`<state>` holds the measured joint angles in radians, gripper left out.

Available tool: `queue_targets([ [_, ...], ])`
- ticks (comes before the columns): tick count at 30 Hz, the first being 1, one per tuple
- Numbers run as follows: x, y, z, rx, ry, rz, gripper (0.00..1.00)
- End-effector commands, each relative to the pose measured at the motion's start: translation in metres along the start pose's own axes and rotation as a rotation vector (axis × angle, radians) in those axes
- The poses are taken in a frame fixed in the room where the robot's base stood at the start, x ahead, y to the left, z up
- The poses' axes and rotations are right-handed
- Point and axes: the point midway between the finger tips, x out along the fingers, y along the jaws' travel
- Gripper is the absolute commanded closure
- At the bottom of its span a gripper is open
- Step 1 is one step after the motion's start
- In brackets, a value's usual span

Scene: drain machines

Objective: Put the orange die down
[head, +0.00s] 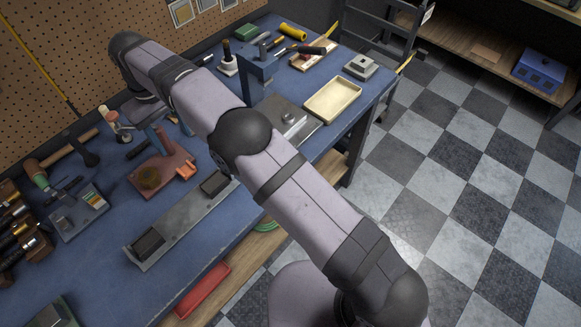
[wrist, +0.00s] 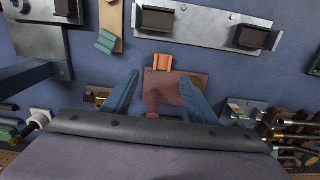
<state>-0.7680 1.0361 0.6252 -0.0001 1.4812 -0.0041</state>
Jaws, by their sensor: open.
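The orange die (head: 187,172) lies at the right end of a reddish-brown plate (head: 158,178) on the blue bench top. In the wrist view the orange die (wrist: 162,62) is a small notched block at the plate's far edge, just beyond my fingertips. I cannot tell if it rests partly on the plate. My gripper (head: 157,141) is over the bench near the plate. Its two blue fingers are spread apart in the wrist view (wrist: 160,78), with nothing held between them. The gripper body hides the near part of the plate.
A long grey metal bar (head: 180,222) with two dark blocks lies in front of the plate. A grey-blue device (head: 78,212) and a mallet (head: 60,150) are to the left. A cream tray (head: 333,99) stands at the right end. Some bare bench (head: 95,275) is at the front left.

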Motion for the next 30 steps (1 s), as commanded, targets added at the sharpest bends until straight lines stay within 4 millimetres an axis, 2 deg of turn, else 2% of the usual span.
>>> queue_targets([
  [5, -0.009, 0.038, 0.015, 0.068, 0.001, 0.000, 0.47],
  [8, -0.014, 0.069, 0.034, 0.127, 0.001, 0.000, 0.47],
  [11, -0.019, 0.102, 0.061, 0.197, 0.002, 0.001, 0.47],
  [15, -0.022, 0.141, 0.109, 0.295, 0.004, 0.001, 0.47],
  [17, -0.021, 0.154, 0.133, 0.337, 0.004, 0.001, 0.47],
  [21, -0.018, 0.177, 0.193, 0.435, 0.004, 0.001, 0.47],
  [26, -0.008, 0.187, 0.267, 0.547, 0.005, 0.002, 0.47],
  [30, 0.005, 0.182, 0.328, 0.638, 0.005, 0.002, 0.47],
])
